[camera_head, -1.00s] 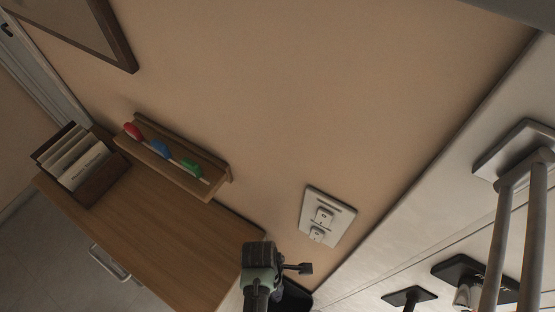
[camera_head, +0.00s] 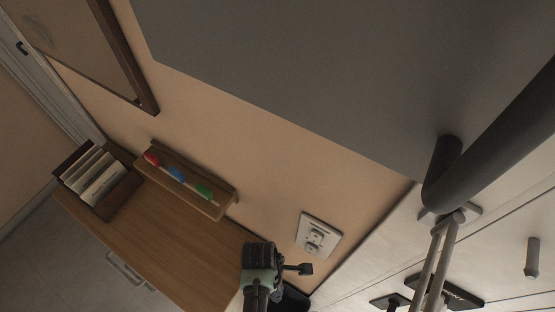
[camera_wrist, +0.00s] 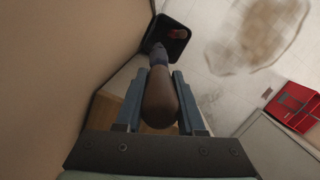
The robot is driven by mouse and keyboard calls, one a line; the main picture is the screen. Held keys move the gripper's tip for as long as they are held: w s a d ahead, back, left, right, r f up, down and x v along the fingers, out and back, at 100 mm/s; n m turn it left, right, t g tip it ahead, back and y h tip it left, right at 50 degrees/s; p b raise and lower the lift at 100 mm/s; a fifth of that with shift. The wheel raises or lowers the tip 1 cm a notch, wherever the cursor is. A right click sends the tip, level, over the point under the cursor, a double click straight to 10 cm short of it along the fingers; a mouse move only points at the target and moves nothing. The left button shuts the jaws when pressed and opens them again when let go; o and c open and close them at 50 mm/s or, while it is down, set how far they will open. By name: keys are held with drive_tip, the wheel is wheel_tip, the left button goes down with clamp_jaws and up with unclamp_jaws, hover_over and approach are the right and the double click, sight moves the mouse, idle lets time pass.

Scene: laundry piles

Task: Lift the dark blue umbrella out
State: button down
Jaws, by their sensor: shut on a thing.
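In the wrist view my gripper (camera_wrist: 160,76) is shut on the umbrella. The umbrella's thick brown handle (camera_wrist: 161,103) lies between the two fingers and points toward the camera. Its dark blue part (camera_wrist: 158,57) runs away from the fingers toward a black stand (camera_wrist: 181,53). The far end of the umbrella overlaps the stand's opening, and I cannot tell whether it is still inside. A small reddish thing (camera_wrist: 179,34) shows in the stand. In the head view the end of my arm shows at bottom centre, and the umbrella cannot be made out.
A beige wall (camera_head: 285,155) is close by, with a socket plate (camera_head: 319,235). A wooden cabinet (camera_head: 190,248) stands to the left. A large grey panel (camera_head: 290,60) and a dark bar (camera_head: 500,150) fill the upper right. A red box (camera_wrist: 294,107) lies right in the wrist view.

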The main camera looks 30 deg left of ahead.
drive_tip(key=shift+r+p, duration=1.75)
drive_tip(key=shift+r, duration=1.4)
